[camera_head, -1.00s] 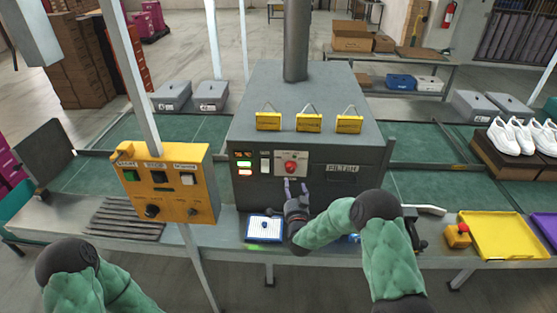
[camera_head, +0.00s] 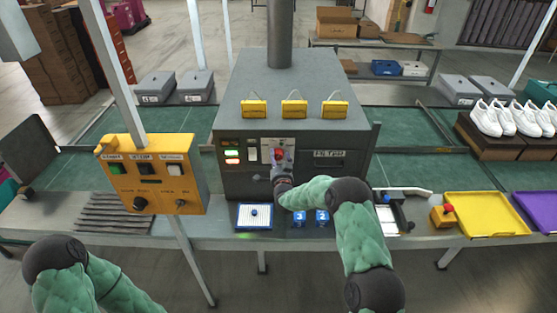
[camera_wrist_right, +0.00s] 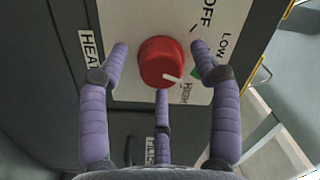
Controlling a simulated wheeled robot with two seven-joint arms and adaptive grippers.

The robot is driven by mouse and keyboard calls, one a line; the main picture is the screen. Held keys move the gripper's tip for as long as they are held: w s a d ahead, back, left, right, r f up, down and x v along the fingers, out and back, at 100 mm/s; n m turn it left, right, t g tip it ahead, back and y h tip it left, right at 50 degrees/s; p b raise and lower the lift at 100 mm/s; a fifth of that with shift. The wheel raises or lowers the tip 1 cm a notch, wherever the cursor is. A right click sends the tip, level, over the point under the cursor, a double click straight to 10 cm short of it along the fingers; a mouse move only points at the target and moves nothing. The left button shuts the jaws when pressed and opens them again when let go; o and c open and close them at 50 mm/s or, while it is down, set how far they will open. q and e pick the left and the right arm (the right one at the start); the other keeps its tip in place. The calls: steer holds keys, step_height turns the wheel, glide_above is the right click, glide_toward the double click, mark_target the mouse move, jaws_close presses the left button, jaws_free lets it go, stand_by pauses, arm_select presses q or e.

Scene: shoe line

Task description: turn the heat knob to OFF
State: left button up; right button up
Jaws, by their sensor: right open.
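The heat knob (camera_wrist_right: 160,62) is a red round knob on a pale plate on the front of the grey machine (camera_head: 230,180). In the right wrist view its white pointer aims down-right, toward the HIGH label (camera_wrist_right: 187,93). LOW (camera_wrist_right: 225,46) is above that and OFF (camera_wrist_right: 208,14) is at the upper right. My right gripper (camera_wrist_right: 159,49) is open, its purple fingers spread around the knob with visible gaps at the sides. In the head view the right gripper (camera_head: 282,164) is at the knob and partly covers it. My left gripper is out of view; only its arm shows.
A yellow control box (camera_head: 155,180) on a post stands left of the machine. A blue-framed pad (camera_head: 254,216) and blue numbered blocks (camera_head: 299,219) lie below the knob. A yellow tray (camera_head: 487,214) and a small red-button box (camera_head: 443,215) are at right.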

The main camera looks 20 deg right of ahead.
steer(key=c, duration=1.2)
steer(key=shift+o, duration=0.2)
